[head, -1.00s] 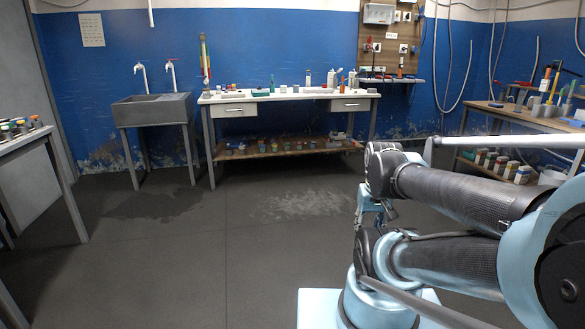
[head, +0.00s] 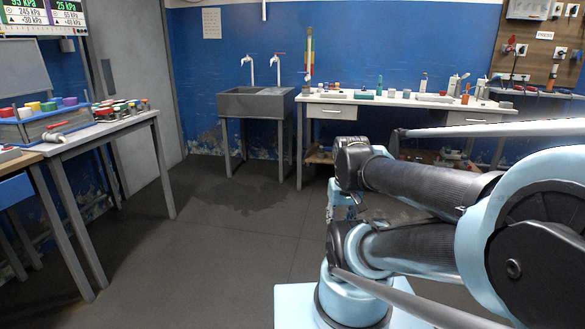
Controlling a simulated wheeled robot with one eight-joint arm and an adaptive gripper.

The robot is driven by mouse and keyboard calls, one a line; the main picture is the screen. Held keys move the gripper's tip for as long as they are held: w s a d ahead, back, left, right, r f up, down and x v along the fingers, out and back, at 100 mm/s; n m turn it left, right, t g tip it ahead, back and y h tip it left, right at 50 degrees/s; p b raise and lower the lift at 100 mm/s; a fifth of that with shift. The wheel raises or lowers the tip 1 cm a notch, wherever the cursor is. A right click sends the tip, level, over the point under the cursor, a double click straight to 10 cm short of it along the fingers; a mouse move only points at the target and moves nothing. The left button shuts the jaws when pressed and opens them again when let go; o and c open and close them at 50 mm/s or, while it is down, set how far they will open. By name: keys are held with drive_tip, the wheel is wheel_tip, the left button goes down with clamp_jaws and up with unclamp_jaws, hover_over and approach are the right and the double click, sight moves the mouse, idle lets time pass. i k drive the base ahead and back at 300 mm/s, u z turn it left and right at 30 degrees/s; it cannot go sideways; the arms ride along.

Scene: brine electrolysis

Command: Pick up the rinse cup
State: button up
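I cannot make out which item is the rinse cup. Many small coloured containers stand on the left table (head: 97,133) and on the white bench (head: 385,101) at the back wall, too small to tell apart. My folded arm fills the right side of the head view. Only a small light blue and dark part near its wrist shows, half hidden by the arm links, so my gripper's fingers cannot be made out. Nothing held is visible.
A grey sink (head: 256,103) with two taps stands at the back wall, left of the white bench. A display screen (head: 43,17) hangs at the upper left. A wooden tool board (head: 537,47) is at the right. The floor (head: 215,240) in the middle is clear.

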sight(391, 94)
drive_tip(key=u, duration=0.4)
drive_tip(key=i, duration=2.45)
drive_tip(key=z, duration=0.25)
drive_tip(key=i, duration=1.15)
drive_tip(key=z, duration=1.1)
drive_tip(key=i, duration=0.9)
drive_tip(key=z, duration=0.6)
